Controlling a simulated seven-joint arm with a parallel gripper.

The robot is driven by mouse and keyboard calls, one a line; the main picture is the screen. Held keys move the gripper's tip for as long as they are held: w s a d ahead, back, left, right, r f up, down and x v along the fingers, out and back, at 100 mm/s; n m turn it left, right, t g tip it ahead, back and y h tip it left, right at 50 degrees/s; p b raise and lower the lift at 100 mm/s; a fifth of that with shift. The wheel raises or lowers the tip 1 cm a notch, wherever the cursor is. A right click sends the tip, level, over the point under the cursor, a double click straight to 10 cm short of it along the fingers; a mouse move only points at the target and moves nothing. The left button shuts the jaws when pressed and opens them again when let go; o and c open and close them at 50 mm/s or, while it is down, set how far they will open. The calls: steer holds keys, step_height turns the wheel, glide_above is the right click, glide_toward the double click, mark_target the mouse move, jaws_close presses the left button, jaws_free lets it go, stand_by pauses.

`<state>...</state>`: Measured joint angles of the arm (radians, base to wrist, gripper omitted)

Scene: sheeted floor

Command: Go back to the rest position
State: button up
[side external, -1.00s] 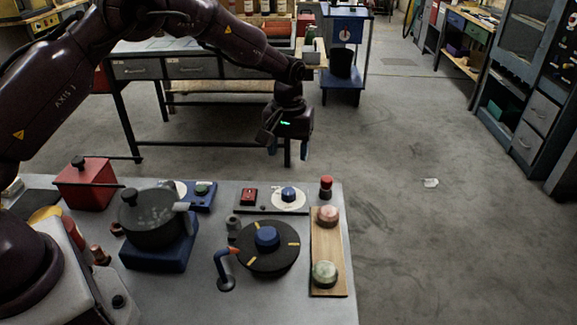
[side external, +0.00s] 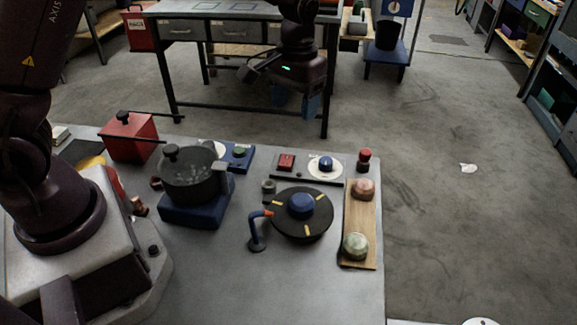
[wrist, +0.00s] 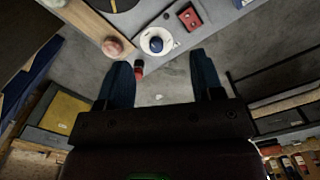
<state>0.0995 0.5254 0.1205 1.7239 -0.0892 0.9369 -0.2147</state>
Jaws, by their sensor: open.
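My gripper (side external: 292,105) hangs in the air beyond the far edge of the grey work table, in front of the workbench behind. In the wrist view my gripper (wrist: 164,75) shows two blue fingers spread apart with nothing between them. A small red-topped cylinder (wrist: 139,69) shows near the left finger, on the table edge below. No held object is visible in either view.
The grey table (side external: 205,292) carries a dark pot (side external: 190,182) on a blue block, a red box (side external: 130,140), a black turntable (side external: 302,226), a wooden board (side external: 361,217) with two rounded knobs, and a switch panel (side external: 300,175). A drawer workbench (side external: 182,30) stands behind.

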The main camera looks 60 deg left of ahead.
steer(key=s+r+m+t, duration=0.1)
steer(key=s+r+t, duration=0.2)
steer(key=s+r, duration=0.4)
steer(key=s+r+m+t, duration=0.2)
steer(key=s+r, duration=0.6)
steer(key=s, duration=0.7)
steer(key=shift+a+t, duration=0.25)
steer(key=shift+t, duration=0.25)
